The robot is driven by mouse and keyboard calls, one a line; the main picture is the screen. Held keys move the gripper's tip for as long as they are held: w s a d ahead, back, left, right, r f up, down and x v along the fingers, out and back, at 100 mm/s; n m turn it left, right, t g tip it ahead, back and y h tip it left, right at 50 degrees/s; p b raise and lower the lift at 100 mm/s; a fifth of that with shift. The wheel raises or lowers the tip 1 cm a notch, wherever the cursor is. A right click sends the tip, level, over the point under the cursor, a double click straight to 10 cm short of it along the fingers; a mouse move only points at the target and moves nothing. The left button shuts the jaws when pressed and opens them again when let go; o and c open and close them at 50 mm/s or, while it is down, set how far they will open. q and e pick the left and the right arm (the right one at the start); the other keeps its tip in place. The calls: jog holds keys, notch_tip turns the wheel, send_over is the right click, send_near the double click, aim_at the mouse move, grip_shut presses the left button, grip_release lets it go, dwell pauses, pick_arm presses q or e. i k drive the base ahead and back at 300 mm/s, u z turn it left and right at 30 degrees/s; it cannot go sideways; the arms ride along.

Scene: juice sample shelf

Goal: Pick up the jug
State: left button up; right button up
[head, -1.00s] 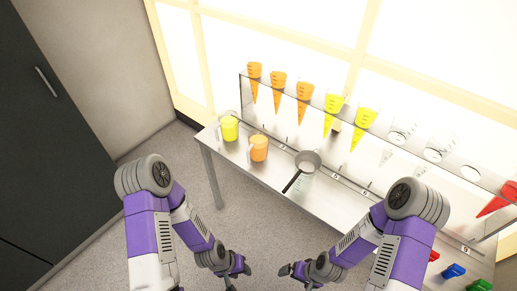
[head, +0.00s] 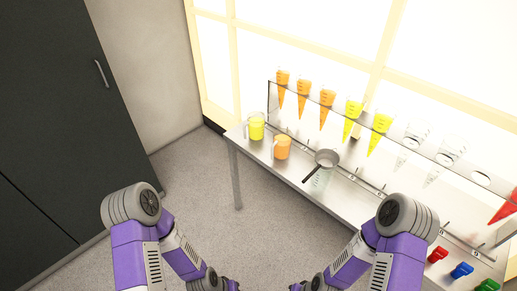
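A jug with yellow liquid (head: 257,127) stands upright at the left end of the metal table. A jug with orange liquid (head: 282,148) stands just right of it, nearer the table's front edge. Each shows a handle on its left. A clear container with green marks (head: 320,179) is partly hidden under a grey strainer or pan (head: 327,158); I cannot tell if it is a jug. My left gripper (head: 229,285) and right gripper (head: 303,286) are at the bottom edge, mostly cut off, well apart from the jugs. Their opening does not show.
The metal table (head: 258,157) runs along the bright window. A clear rack (head: 395,138) holds orange, yellow, clear and red cones at its back. Red (head: 438,255), blue (head: 461,270) and green items are at the right. A dark cabinet (head: 60,110) stands left. The floor before the table is clear.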

aim_at(280, 147)
jog(key=u, duration=0.9)
jog(key=i, duration=0.85)
jog(key=z, duration=0.75)
